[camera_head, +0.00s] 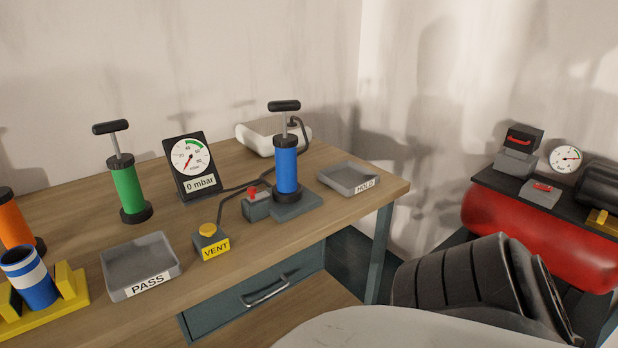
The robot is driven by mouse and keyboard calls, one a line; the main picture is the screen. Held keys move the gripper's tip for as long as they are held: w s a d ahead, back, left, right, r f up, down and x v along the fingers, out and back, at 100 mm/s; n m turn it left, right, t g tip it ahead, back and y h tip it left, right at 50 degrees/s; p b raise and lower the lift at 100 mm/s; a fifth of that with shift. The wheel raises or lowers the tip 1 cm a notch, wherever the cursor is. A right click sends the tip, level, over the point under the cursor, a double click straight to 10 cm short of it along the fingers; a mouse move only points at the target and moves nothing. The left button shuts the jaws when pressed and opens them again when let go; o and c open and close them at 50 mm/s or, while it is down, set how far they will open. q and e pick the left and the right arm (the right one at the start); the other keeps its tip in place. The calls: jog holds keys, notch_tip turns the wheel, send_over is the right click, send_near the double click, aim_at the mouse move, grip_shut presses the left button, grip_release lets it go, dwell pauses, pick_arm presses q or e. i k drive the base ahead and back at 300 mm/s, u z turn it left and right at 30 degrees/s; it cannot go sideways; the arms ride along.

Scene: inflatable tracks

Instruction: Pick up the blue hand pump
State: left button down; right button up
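The blue hand pump (286,168) stands upright on a grey base plate (301,207) on the wooden table, right of the middle. It has a blue barrel, black end caps and a black T-handle at the top. A grey block with a red knob (254,203) sits against its left side. A dark hose runs up behind the pump to a white object.
A green pump (129,189) and a gauge (190,165) stand left of the blue one. The VENT box (211,243), PASS tray (165,273) and HOLD tray (349,177) are nearby. An orange pump (15,220) is far left; a red tank (540,220) stands right.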

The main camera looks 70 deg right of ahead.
aim_at(287, 189)
jog(key=k, duration=0.5)
jog(key=z, duration=0.9)
